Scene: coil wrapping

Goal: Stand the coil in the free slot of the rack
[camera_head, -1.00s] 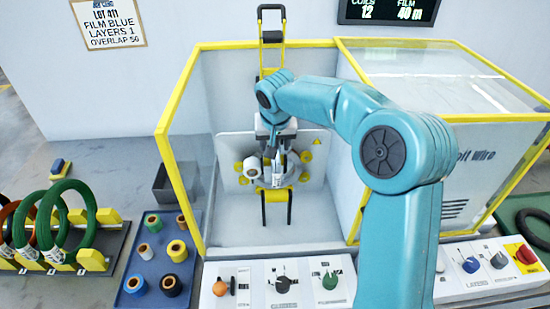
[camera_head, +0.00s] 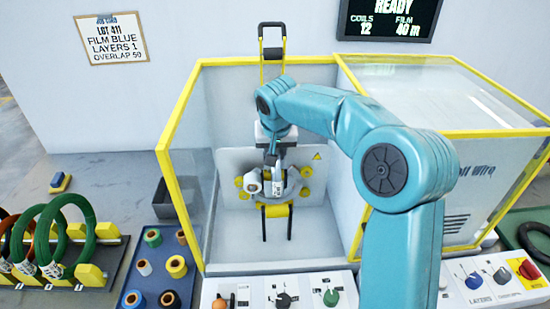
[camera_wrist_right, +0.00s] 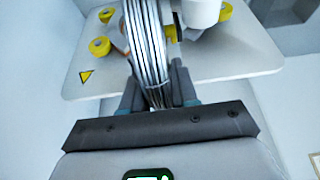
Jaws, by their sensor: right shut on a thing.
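My right gripper (camera_wrist_right: 158,92) is shut on the coil (camera_wrist_right: 146,40), a silvery grey ring of wire seen edge-on in the right wrist view. In the head view this gripper (camera_head: 276,178) is inside the yellow-framed machine, in front of its back plate, and the coil is mostly hidden by the gripper and machine parts. The rack (camera_head: 118,250) stands at the far left with green, orange and darker coils upright in it. Yellow blocks lie to the right of the nearest green coil (camera_head: 88,225); which slot is free is hard to tell. My left gripper is out of view.
Clear machine walls with yellow frame posts (camera_head: 178,200) flank my arm. A blue tray (camera_head: 160,270) of small film spools and a dark bin (camera_head: 166,205) sit between rack and machine. A control panel (camera_head: 250,290) runs along the front. Another coil (camera_head: 535,240) lies far right.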

